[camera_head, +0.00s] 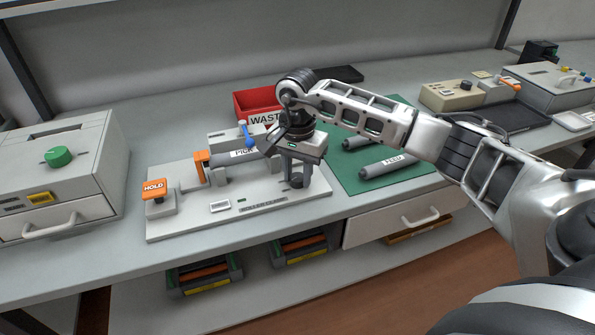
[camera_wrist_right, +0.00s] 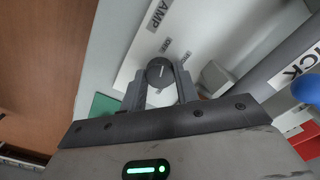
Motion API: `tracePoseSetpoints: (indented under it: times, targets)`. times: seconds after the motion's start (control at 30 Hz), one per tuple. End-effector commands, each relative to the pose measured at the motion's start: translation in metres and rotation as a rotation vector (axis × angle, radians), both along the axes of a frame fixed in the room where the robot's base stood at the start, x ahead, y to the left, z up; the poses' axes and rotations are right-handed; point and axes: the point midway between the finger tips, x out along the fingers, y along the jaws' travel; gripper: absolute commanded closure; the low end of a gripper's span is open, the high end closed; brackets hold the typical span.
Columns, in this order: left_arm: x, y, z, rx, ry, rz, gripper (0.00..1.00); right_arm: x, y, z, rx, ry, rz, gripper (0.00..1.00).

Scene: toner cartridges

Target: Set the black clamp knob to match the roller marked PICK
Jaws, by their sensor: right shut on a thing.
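The black clamp knob (camera_wrist_right: 160,70) is a round dark knob with a short pale line on its top. My right gripper (camera_wrist_right: 161,84) is shut on the knob, with one finger on each side. In the head view the right gripper (camera_head: 297,174) points down at the plate's right end, over the knob (camera_head: 296,182). The roller marked PICK (camera_head: 240,155) lies in the fixture behind; its label also shows in the wrist view (camera_wrist_right: 298,66). My left gripper is not in view.
A blue-tipped lever (camera_head: 246,135) stands by the roller. An orange HOLD block (camera_head: 154,188) is at the plate's left end. A red WASTE bin (camera_head: 250,100) is behind. A green mat (camera_head: 355,182) with several grey rollers, one marked FEED (camera_head: 390,164), lies right.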

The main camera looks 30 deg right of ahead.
Motion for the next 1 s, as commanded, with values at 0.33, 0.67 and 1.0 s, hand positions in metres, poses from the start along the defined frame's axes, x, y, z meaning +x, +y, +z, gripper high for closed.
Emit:
tracePoseSetpoints:
  times: [0.33, 0.67, 1.0]
  targets:
    - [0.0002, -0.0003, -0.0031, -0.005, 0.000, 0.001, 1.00, 0.0002, -0.0006, 0.0004, -0.001, -0.001, -0.141, 0.92]
    - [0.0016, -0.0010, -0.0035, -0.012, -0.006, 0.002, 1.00, 0.0004, -0.0008, 0.0008, 0.000, -0.001, -0.436, 0.92]
    - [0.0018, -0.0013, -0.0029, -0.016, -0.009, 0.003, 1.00, 0.0003, -0.0004, 0.0011, 0.001, -0.002, -0.728, 0.92]
